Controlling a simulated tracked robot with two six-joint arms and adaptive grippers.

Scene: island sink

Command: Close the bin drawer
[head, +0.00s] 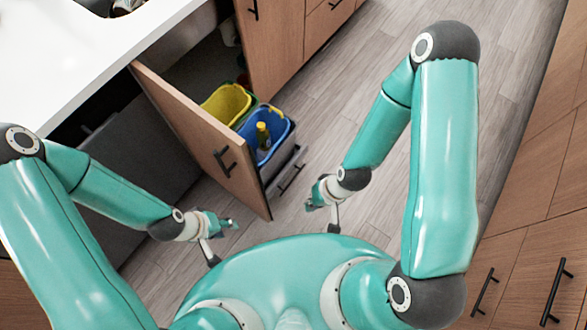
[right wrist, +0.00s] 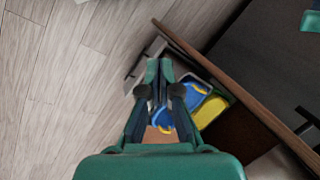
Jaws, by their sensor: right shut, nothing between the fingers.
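The bin drawer (head: 205,140) is pulled out from under the white island counter, its wooden front with a black handle (head: 225,160) facing me. It holds a yellow bin (head: 222,104) and a blue bin (head: 283,130).
The white counter (head: 60,60) is at upper left. Wooden cabinets with black handles (head: 555,290) stand at right. The wood floor (head: 330,90) between is clear.

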